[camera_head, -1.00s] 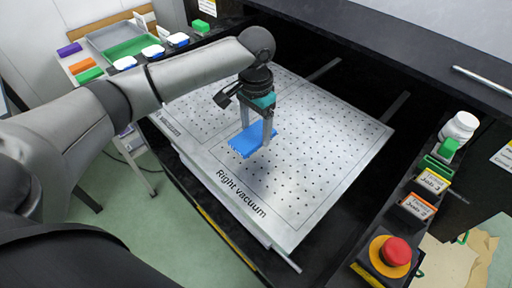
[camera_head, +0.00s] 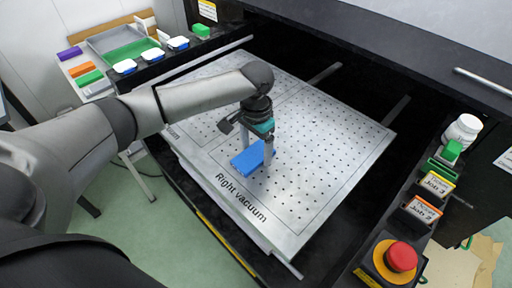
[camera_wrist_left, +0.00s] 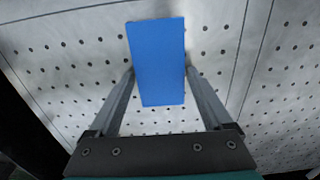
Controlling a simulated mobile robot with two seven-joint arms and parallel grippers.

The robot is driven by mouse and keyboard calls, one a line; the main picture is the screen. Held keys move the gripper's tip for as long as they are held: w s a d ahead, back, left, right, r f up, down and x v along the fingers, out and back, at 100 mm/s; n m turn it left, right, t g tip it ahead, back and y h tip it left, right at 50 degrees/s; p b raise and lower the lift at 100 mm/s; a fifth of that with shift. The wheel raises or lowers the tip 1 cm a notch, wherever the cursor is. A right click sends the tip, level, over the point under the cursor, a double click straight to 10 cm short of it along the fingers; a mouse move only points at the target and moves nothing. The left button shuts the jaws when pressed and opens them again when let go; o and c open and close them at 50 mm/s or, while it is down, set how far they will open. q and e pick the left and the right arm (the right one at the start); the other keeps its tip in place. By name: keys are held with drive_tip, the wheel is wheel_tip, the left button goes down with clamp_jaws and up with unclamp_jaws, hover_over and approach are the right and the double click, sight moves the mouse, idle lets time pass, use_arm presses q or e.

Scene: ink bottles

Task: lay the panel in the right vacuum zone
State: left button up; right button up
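The blue panel (camera_head: 248,159) is flat and rectangular, and it also shows in the left wrist view (camera_wrist_left: 157,60). My left gripper (camera_head: 257,153) is shut on it, with one finger at each long side in the left wrist view (camera_wrist_left: 159,74). The panel is over the near left part of the right vacuum zone (camera_head: 310,165), a perforated metal area marked "Right vacuum". It is close to the surface; I cannot tell whether it touches. My right gripper is not in view.
At the right edge stand an emergency stop (camera_head: 400,257), labelled job card holders (camera_head: 436,184) and a white bottle (camera_head: 462,130). A tray (camera_head: 113,39) and small coloured blocks are at the back left. Most of the perforated plate is bare.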

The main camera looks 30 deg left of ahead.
sight(256, 153)
use_arm(q)
drive_tip(key=shift+o, duration=1)
drive_tip(key=shift+r, duration=0.15)
wheel_tip(256, 153, up, 12)
drive_tip(key=p, duration=0.3)
